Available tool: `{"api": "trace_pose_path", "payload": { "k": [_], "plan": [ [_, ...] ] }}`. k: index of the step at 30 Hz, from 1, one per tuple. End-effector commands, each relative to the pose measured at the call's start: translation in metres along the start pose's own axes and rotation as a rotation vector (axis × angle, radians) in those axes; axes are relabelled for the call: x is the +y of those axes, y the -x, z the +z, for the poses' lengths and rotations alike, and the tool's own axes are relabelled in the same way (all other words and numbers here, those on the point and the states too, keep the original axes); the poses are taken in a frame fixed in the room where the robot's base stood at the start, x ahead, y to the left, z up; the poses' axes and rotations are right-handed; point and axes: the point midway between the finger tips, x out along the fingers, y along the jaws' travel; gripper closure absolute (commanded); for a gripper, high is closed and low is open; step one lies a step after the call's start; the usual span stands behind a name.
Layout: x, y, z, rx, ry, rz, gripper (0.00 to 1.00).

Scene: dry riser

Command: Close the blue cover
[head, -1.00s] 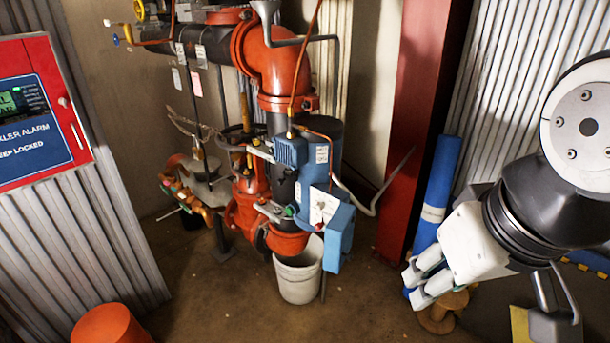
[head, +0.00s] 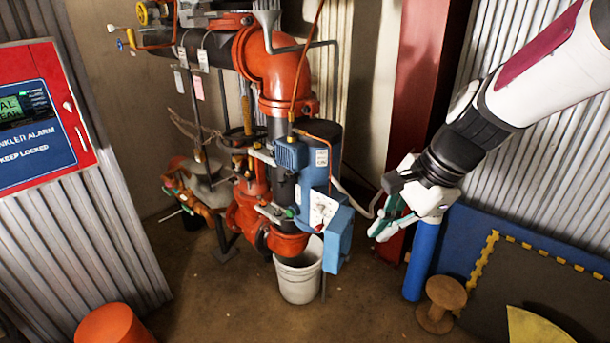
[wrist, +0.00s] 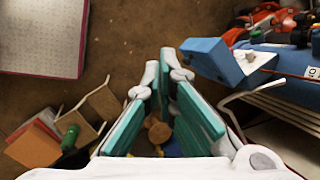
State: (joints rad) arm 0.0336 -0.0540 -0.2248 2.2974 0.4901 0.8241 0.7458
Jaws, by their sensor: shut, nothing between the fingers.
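The blue cover (head: 338,238) hangs open at the lower right of the blue unit (head: 316,165) on the riser, beside a white panel (head: 323,208) with a dark knob. In the wrist view the cover (wrist: 210,62) is a blue slab to the right of the fingertips. My gripper (head: 376,234) is to the right of the cover in the head view, apart from it, with its fingers pointing down and left. The fingers are shut and empty; in the wrist view my gripper (wrist: 162,72) shows green pads close together.
A grey bent lever (head: 365,208) sticks out between the unit and my gripper. A white bucket (head: 299,281) stands below the riser. A blue roll (head: 421,262), a wooden spool (head: 440,300) and a red column (head: 415,100) are at the right.

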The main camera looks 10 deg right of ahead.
Motion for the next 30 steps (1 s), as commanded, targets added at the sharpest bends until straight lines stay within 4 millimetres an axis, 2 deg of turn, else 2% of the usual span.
{"api": "trace_pose_path", "payload": {
  "k": [6, 12, 20, 30],
  "plan": [
    [-0.023, -0.047, -0.054, -0.014, -0.498, 0.011, 1.00],
    [-0.028, -0.075, -0.088, 0.001, -0.773, 0.008, 1.00],
    [-0.029, -0.092, -0.096, 0.006, -0.841, 0.007, 1.00],
    [-0.028, -0.155, -0.096, 0.006, -0.839, 0.010, 1.00]
  ]
}}
